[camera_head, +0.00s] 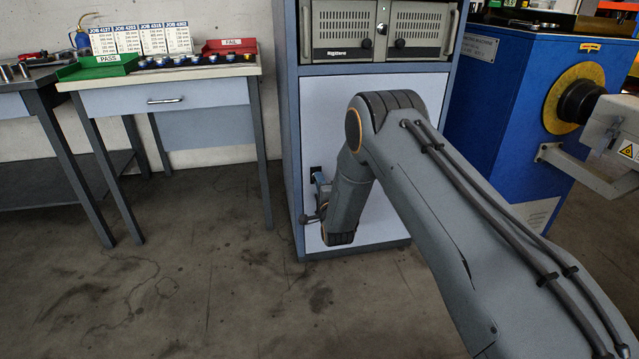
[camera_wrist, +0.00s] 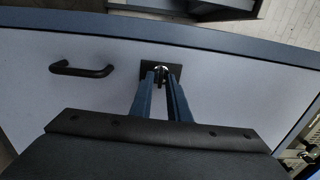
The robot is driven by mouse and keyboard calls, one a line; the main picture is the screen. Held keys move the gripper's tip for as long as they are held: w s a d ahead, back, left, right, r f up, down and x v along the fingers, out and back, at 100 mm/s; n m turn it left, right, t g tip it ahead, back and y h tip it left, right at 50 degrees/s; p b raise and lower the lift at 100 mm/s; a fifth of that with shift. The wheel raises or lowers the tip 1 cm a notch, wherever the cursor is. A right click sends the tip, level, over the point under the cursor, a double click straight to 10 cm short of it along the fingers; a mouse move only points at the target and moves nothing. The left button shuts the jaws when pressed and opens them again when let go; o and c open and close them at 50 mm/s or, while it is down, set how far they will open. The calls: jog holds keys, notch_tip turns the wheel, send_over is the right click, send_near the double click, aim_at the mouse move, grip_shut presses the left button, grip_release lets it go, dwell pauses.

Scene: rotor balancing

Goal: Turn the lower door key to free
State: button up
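The lower door (camera_head: 325,105) is a pale panel in the blue-grey cabinet, and it looks closed. In the wrist view the door (camera_wrist: 60,105) fills most of the picture. A dark square lock plate (camera_wrist: 176,69) sits near its upper middle, with the small key (camera_wrist: 160,70) in it. My gripper (camera_wrist: 160,78) reaches the lock, its two blue-grey fingers on either side of the key. A narrow gap shows between the fingers, and whether they press on the key is unclear. In the head view my gripper (camera_head: 320,182) is at the door's left side, partly hidden by my wrist.
A dark bar handle (camera_wrist: 82,70) is on the door beside the lock. Above the door are grey instrument units (camera_head: 345,28). A blue machine (camera_head: 515,95) stands right of the cabinet, a workbench (camera_head: 165,100) left. The floor between bench and cabinet is clear.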

jog(key=shift+o, duration=0.3)
jog(key=p+v, duration=0.2)
jog(key=v, duration=0.5)
jog(key=shift+s, duration=0.4)
jog(key=shift+d+r, duration=0.1)
